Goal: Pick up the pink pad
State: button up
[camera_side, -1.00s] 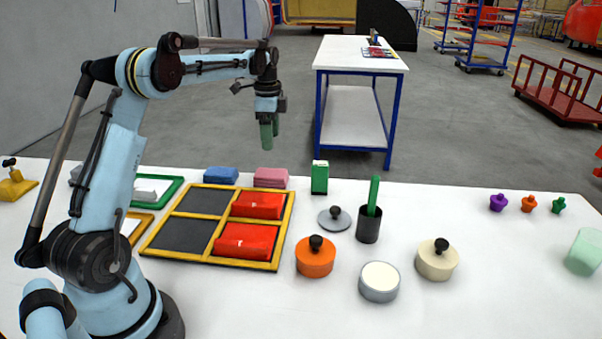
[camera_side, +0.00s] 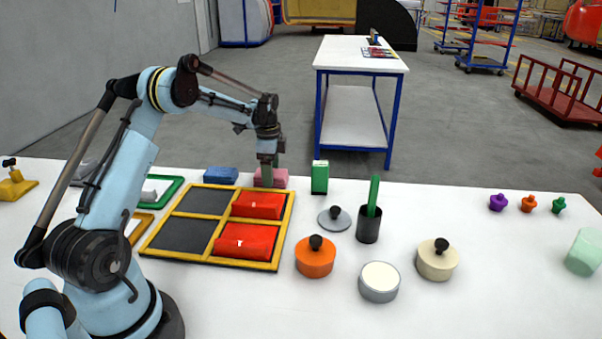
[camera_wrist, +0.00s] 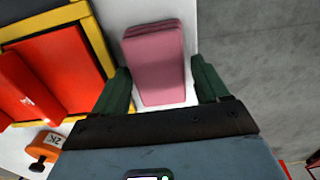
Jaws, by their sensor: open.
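The pink pad (camera_side: 279,180) lies on the white table near its back edge, behind the yellow-framed tray. My gripper (camera_side: 268,176) is down at the pad in the side view, its fingers overlapping the pad there. In the wrist view the pink pad (camera_wrist: 158,60) lies between the two green fingers of my gripper (camera_wrist: 160,88). The fingers are open, one on each side of the pad, with white table showing between each finger and the pad.
A blue pad (camera_side: 220,175) lies left of the pink one. A green box (camera_side: 320,178) stands to its right. The yellow-framed tray (camera_side: 277,243) with two red packs (camera_side: 246,241) is in front. The table's back edge is close behind the pad.

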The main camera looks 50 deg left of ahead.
jog(key=shift+f, duration=0.65)
jog(key=c, duration=0.7)
jog(key=shift+c, duration=0.2)
jog(key=shift+r, duration=0.15)
jog(key=shift+r, duration=0.6)
notch_tip(320, 180, up, 3)
jog(key=d+r, duration=0.6)
jog(key=d, duration=0.5)
jog(key=shift+d+r, duration=0.3)
jog(key=shift+d, duration=0.05)
